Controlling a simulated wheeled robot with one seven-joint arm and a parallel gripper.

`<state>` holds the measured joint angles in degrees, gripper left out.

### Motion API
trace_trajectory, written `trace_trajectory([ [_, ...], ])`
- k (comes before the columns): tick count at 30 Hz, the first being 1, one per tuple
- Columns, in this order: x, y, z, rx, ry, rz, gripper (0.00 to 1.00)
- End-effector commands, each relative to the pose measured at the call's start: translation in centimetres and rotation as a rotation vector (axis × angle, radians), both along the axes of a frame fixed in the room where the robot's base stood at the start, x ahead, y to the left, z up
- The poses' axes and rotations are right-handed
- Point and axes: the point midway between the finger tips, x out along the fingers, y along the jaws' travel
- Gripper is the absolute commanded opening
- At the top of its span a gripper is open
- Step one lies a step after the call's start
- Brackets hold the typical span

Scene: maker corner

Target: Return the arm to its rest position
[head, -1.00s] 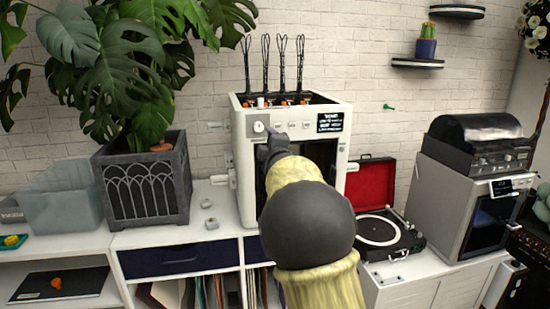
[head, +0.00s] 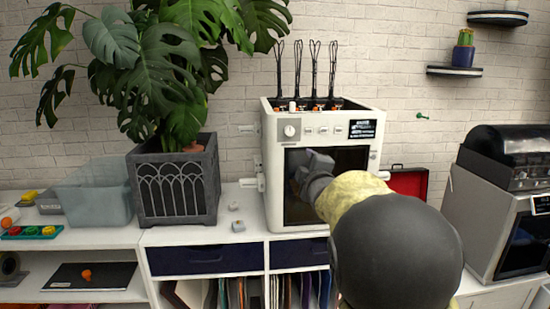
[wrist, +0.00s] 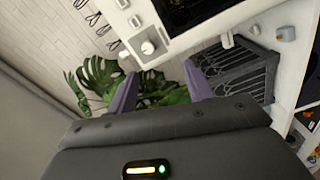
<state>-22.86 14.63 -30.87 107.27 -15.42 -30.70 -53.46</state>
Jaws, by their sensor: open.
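My arm reaches up from the lower right in the head view, with its dark elbow nearest the camera. My gripper (head: 317,164) is in front of the dark window of the white machine (head: 270,190); whether it touches the machine cannot be told. In the wrist view my gripper (wrist: 160,90) shows two purple-grey fingers spread apart with nothing between them. The machine's knob (wrist: 147,47) and buttons are just beyond the fingers there, and the view is tilted.
A plant in a dark grey planter (head: 175,185) stands left of the machine, with a clear bin (head: 92,195) beyond it. Two small grey pieces (head: 238,226) lie on the white cabinet top. A red-lidded record player (head: 408,182) is partly hidden behind my arm.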

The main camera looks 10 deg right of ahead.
Motion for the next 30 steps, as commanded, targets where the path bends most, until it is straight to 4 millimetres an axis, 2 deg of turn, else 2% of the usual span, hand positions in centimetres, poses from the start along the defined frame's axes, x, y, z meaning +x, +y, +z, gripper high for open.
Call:
trace_trajectory([
  [5,-4.0,-1.7,-8.0,0.289,0.261,-0.108,0.51],
  [6,-5.3,-1.8,-10.1,0.367,0.332,-0.144,0.51],
  [8,-7.6,-1.8,-13.0,0.474,0.433,-0.199,0.51],
  [12,-13.8,-1.2,-19.1,0.695,0.656,-0.347,0.51],
  [15,-18.4,-0.5,-22.6,0.821,0.793,-0.464,0.51],
  [21,-26.0,0.8,-26.7,0.974,0.983,-0.669,0.51],
  [27,-32.4,1.6,-29.1,1.062,1.114,-0.856,0.51],
  [28,-33.3,1.7,-29.4,1.071,1.131,-0.883,0.51],
  [30,-33.1,1.7,-27.6,1.073,1.128,-0.883,0.51],
])
